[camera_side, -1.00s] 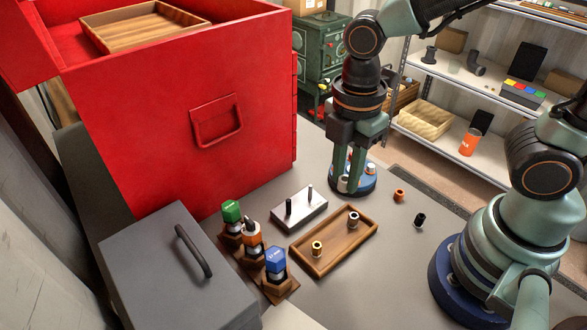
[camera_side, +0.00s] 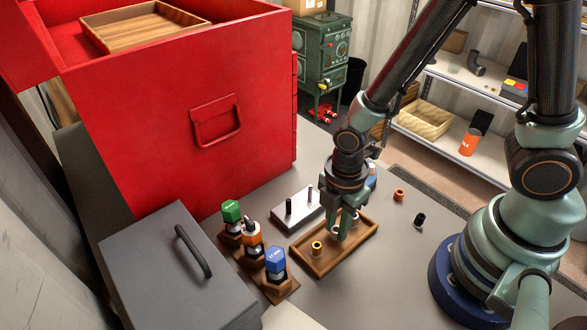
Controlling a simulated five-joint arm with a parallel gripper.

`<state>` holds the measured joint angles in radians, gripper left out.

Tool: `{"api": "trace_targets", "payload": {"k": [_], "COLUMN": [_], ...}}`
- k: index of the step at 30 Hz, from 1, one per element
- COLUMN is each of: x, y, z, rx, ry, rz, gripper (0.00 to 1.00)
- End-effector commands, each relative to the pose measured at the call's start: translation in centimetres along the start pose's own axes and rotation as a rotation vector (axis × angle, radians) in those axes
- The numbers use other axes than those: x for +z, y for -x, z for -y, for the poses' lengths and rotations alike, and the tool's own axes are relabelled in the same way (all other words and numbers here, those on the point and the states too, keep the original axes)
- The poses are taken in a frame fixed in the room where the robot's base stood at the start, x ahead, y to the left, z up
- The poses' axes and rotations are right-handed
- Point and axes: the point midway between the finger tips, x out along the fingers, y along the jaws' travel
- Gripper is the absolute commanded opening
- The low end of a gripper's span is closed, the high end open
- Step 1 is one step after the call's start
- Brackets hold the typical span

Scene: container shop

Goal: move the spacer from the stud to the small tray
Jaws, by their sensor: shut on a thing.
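My gripper (camera_side: 341,229) is shut on a small pale spacer (camera_side: 338,233), held low over the small wooden tray (camera_side: 340,257). I cannot tell whether the spacer touches the tray floor. A gold-coloured spacer (camera_side: 316,248) stands in the tray's left part, left of my fingers. Another, greyish spacer (camera_side: 355,215) shows in the tray just right of my fingers, partly covered. A blue round base (camera_side: 372,176) behind my gripper is mostly hidden. A metal plate with two studs (camera_side: 303,217), one dark and one light, lies left of my gripper.
An orange spacer (camera_side: 399,195) and a black one (camera_side: 420,219) stand on the table to the right. Several capped bottles, one blue-topped (camera_side: 275,260), stand in a wooden rack on the left. A grey box (camera_side: 170,270) and red cabinet (camera_side: 180,130) bound the left side.

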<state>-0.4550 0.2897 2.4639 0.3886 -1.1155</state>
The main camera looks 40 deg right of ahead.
Motion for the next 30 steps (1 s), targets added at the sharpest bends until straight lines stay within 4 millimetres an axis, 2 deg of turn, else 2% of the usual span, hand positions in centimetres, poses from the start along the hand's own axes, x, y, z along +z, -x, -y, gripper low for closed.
{"api": "trace_targets", "payload": {"k": [3,15,16,18,30], "x": [0.01,0.00,-0.01,-0.01,-0.01], "y": [-0.61,-0.95,-0.94,-0.91,-0.62], "z": [0.02,0.00,-0.02,-0.02,-0.02], "rx": [0.000,0.000,0.001,0.001,0.002], "ry": [0.000,0.000,0.000,0.000,0.000], "rz": [0.000,0.000,0.000,-0.001,-0.001], "gripper": [0.00,0.00,0.32,0.55,0.55]}}
